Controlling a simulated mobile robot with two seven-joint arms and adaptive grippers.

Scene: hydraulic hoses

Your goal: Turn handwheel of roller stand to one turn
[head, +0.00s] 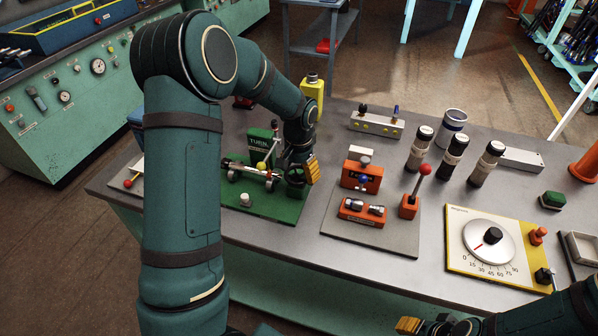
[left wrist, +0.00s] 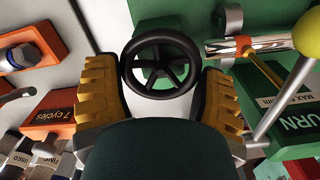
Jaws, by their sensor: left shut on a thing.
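The roller stand is a green base (head: 265,207) with a green "TURN" sign (head: 259,146) and a shiny roller (left wrist: 250,44). A lever with a yellow ball knob (left wrist: 311,32) stands beside the roller. The black spoked handwheel (left wrist: 161,70) is at the stand's right side in the head view. My left gripper (head: 302,176) is at the handwheel, its yellow ribbed fingers on opposite sides of the rim, shut on it. In the head view the gripper partly hides the wheel. My right gripper (head: 409,326) is at the bottom edge, mostly out of frame, away from the stand.
An orange device on a grey plate (head: 375,236) with a red-knobbed lever (head: 424,170) is right of the stand. Several dark cylinders, a dial panel (head: 456,256) and an orange cone stand farther right. A yellow bottle (head: 313,90) is behind my left wrist.

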